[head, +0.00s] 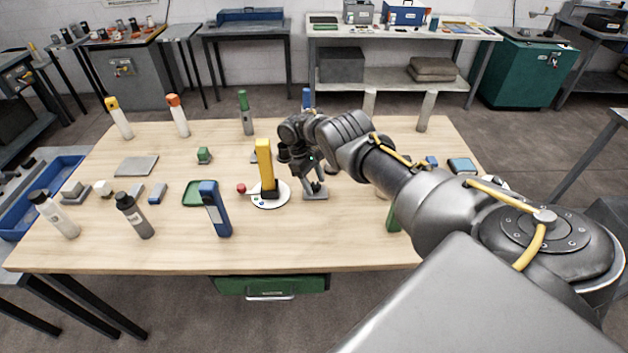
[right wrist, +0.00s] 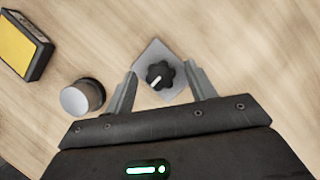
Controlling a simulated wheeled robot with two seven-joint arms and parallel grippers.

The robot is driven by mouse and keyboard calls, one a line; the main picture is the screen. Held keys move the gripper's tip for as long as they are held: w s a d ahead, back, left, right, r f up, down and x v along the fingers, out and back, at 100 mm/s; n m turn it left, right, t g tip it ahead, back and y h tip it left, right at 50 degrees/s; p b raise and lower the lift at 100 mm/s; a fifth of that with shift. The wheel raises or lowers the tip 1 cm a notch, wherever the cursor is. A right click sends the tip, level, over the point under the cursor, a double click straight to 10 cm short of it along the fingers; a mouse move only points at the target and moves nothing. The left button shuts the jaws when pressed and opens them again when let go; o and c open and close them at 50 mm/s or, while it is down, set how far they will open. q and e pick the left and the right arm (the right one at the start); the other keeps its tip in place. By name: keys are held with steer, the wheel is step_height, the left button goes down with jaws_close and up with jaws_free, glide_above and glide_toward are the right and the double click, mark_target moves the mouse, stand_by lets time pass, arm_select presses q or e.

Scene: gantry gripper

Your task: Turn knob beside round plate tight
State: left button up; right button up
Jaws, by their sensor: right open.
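A black lobed knob (right wrist: 159,75) with a white pointer mark sits on a square grey plate (right wrist: 147,57) on the table. In the head view the square plate (head: 316,196) lies just right of a white round plate (head: 282,200). A tall yellow block (head: 265,164) stands on the round plate. My right gripper (head: 313,186) points down at the knob. In the right wrist view its open fingers (right wrist: 162,70) are on either side of the knob, with gaps showing; I cannot tell the height. My left gripper is not in view.
A metallic cylinder (right wrist: 82,97) stands left of the fingers in the right wrist view. A blue upright block (head: 214,208) and a small red piece (head: 241,188) stand left of the round plate. Several bottles stand about the wooden table (head: 300,245). Its front strip is mostly clear.

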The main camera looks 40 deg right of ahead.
steer(key=b+v, duration=0.2)
steer(key=v, duration=0.8)
steer(key=shift+w+r, duration=0.2)
steer(key=shift+r, duration=0.15)
